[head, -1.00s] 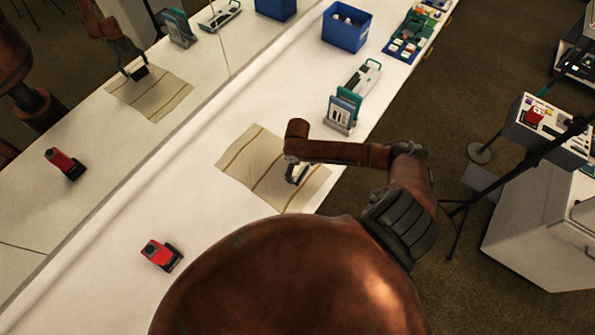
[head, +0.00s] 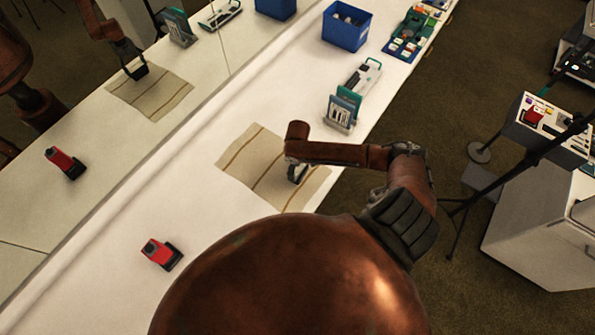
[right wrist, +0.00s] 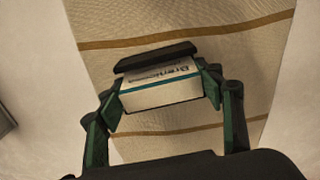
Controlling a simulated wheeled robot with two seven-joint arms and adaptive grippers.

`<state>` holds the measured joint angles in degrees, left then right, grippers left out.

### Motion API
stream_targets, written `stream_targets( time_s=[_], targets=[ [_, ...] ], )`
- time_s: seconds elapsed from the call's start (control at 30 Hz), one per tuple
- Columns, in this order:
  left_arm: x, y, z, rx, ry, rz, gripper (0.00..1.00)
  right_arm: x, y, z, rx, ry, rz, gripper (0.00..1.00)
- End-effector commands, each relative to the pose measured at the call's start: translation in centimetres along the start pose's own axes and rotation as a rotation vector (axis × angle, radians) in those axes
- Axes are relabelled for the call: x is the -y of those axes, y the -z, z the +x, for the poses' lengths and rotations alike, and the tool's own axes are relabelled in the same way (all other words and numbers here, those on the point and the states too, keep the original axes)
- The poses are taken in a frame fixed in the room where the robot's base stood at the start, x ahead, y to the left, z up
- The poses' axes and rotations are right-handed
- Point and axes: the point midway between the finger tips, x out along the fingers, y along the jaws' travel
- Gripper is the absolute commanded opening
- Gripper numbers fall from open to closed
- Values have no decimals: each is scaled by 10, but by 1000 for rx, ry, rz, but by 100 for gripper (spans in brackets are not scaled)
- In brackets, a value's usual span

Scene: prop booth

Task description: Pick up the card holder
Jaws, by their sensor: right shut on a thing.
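The card holder (right wrist: 155,56) is a small dark holder with a white card block bearing blue lettering and a teal stripe. In the right wrist view it sits between the two fingers of my right gripper (right wrist: 164,92), which is shut on it from both sides. The striped beige cloth (right wrist: 180,25) is behind it; I cannot tell how large any gap is. In the head view my right gripper (head: 297,174) is over the cloth (head: 245,160), and my arm hides most of the holder. My left gripper is not in view.
A red and black device (head: 160,253) lies on the white table at the lower left. A teal and grey rack (head: 343,110), a white and green device (head: 363,77), a blue bin (head: 346,27) and a parts tray (head: 408,40) stand farther back. A mirror runs along the left.

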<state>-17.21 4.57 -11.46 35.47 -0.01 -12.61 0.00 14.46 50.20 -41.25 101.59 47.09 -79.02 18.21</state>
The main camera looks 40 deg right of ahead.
Motion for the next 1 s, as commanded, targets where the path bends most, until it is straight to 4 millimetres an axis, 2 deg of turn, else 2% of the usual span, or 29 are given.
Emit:
stream_targets(
  time_s=[0.1, 0.43, 0.57, 0.67, 0.9, 1.0],
  targets=[
    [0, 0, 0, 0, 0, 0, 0, 0, 0, 0, 0, -1, 0, 33],
    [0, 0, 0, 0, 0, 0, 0, 0, 0, -5, -1, -1, 0, 33],
    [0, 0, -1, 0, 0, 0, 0, 0, 1, -18, -3, 0, -1, 33],
    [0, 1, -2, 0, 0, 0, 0, 1, 1, -36, -4, -1, -3, 33],
    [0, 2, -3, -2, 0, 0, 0, 45, -19, -90, -3, 2, -5, 33],
    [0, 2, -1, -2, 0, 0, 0, 69, -30, -101, -1, 4, -6, 33]
  ],
)
